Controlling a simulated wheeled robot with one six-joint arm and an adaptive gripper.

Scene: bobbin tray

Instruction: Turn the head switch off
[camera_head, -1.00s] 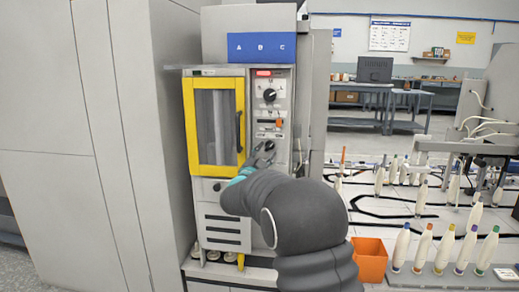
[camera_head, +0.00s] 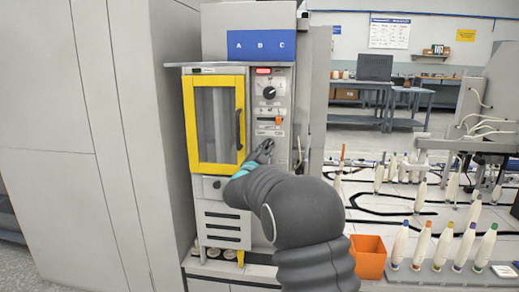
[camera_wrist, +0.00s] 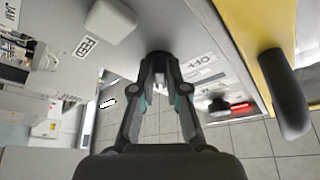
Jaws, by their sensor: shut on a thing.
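The head switch is a dark knob (camera_wrist: 158,57) on the machine's grey panel, beside a label reading OFF (camera_wrist: 199,60) in the wrist view. My gripper (camera_wrist: 160,86) has its two fingers closed in around this knob, and they hide part of it. In the head view my gripper (camera_head: 263,149) is at the panel, below the orange switch (camera_head: 279,120) and right of the yellow-framed door; the knob is hidden there behind the fingers. The exact angle of the knob is hard to tell.
The yellow door (camera_head: 189,121) with its dark handle (camera_head: 239,130) stands close left of my gripper. A black dial (camera_head: 269,93) and a lit red display (camera_head: 263,71) are higher on the panel. An orange bin (camera_head: 369,258) and several bobbins stand at the right.

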